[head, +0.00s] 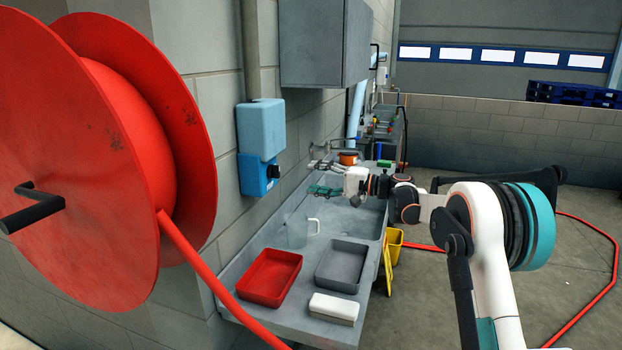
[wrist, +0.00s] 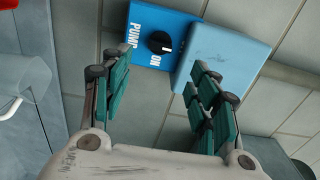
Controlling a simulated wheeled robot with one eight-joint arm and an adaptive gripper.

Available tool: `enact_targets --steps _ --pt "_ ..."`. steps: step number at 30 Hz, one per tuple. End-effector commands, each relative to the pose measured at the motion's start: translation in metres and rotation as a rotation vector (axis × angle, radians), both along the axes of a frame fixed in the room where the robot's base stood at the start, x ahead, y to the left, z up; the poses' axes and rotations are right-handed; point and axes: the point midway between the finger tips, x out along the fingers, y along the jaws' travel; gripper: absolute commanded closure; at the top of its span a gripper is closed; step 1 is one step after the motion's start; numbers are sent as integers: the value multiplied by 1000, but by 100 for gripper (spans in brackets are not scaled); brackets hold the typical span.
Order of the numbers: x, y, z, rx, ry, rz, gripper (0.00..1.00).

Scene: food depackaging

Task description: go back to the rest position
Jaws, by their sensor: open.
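My gripper (head: 325,190) hangs over the far part of the grey sink counter, close to the wall, with its green-padded fingers pointing left. In the wrist view my gripper (wrist: 161,95) is open, its two fingers wide apart with nothing between them. Beyond the fingers are a blue pump switch box (wrist: 160,42) with a black knob and a light blue box (wrist: 222,55) on the tiled wall. The same switch box (head: 258,174) and light blue box (head: 261,128) show in the head view, left of my gripper and apart from it.
The counter holds a clear jug (head: 297,232), a red tray (head: 270,292), a grey tray (head: 338,283) and a white block (head: 334,307). A yellow bucket (head: 394,243) is beside it. A red hose reel (head: 80,160) fills the left. A grey cabinet (head: 322,45) hangs above.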

Motion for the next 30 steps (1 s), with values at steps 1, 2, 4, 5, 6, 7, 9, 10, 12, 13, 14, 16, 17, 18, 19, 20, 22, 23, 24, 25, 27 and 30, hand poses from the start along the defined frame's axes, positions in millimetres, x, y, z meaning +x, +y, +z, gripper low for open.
enact_targets --steps 1,2,4,5,6,7,9,10,12,13,14,16,17,18,19,20,22,23,24,25,27,30 --pt "0 0 0 0 0 0 45" --pt "0 0 0 0 0 0 45" --pt "0 0 0 0 0 0 45" --pt "0 0 0 0 0 0 45" --pt "0 0 0 0 0 0 45" --pt "0 0 0 -2 1 0 45" --pt "-3 1 2 -12 1 -2 45" --pt "-5 2 4 -20 2 -3 45" --pt "-13 3 8 -54 5 -8 45" --pt "-18 4 10 -74 7 -12 45" --pt "-23 5 12 -95 8 -16 45" --pt "-38 6 17 -153 11 -26 45" --pt "-46 7 18 -180 12 -30 45" --pt "-56 7 21 -216 13 -37 45" --pt "-63 6 22 -242 14 -41 45" --pt "-71 6 23 -270 15 -46 45" --pt "-90 5 25 -332 15 -57 45" --pt "-99 4 25 -359 15 -61 45" --pt "-110 2 26 -394 14 -68 45" --pt "-119 1 26 -421 14 -72 45" --pt "-141 -2 26 -483 12 -82 45" --pt "-172 -8 23 -571 6 -96 45"
